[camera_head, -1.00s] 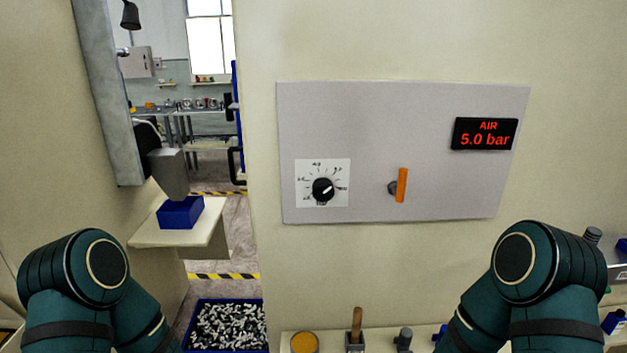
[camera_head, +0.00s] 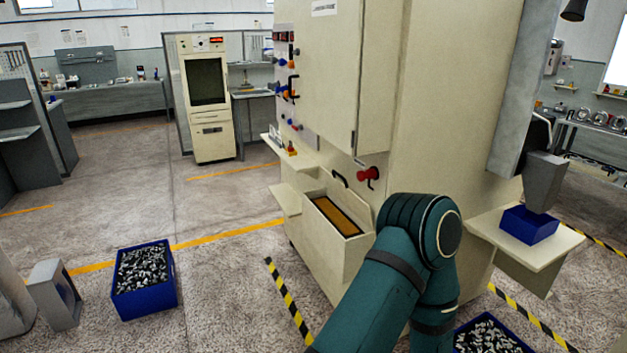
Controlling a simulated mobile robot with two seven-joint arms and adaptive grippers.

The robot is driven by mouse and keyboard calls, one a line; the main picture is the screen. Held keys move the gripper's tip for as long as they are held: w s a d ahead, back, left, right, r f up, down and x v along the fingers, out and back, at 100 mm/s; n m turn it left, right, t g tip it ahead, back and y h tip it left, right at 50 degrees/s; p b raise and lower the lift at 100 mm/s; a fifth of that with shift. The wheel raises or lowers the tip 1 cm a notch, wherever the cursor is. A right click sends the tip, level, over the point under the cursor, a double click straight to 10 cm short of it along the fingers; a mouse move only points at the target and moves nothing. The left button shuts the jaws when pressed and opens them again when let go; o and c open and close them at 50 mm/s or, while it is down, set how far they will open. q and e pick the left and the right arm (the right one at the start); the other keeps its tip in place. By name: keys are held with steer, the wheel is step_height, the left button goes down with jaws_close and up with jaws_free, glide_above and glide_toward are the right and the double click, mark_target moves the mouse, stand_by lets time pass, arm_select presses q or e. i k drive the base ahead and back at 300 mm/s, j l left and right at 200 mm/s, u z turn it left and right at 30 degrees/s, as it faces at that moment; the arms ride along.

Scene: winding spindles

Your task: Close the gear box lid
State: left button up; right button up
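The gear box appears to be the cream open box (camera_head: 318,235) low on the front of the cream machine, with an amber surface (camera_head: 336,216) inside. Its lid (camera_head: 352,198) appears raised along the back of the opening, with a dark curved handle (camera_head: 339,179) near its top.
A red knob (camera_head: 369,174) sits above the box. A small shelf with a blue bin (camera_head: 529,224) juts out at right. A blue crate of metal parts (camera_head: 144,280) stands on the floor at left. Open floor lies between that crate and the machine.

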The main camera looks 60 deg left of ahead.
mark_target(359, 206)
steer(key=u, duration=1.5)
steer(key=i+u, duration=0.25)
steer(key=k+j, duration=0.05)
steer(key=k, duration=0.05)
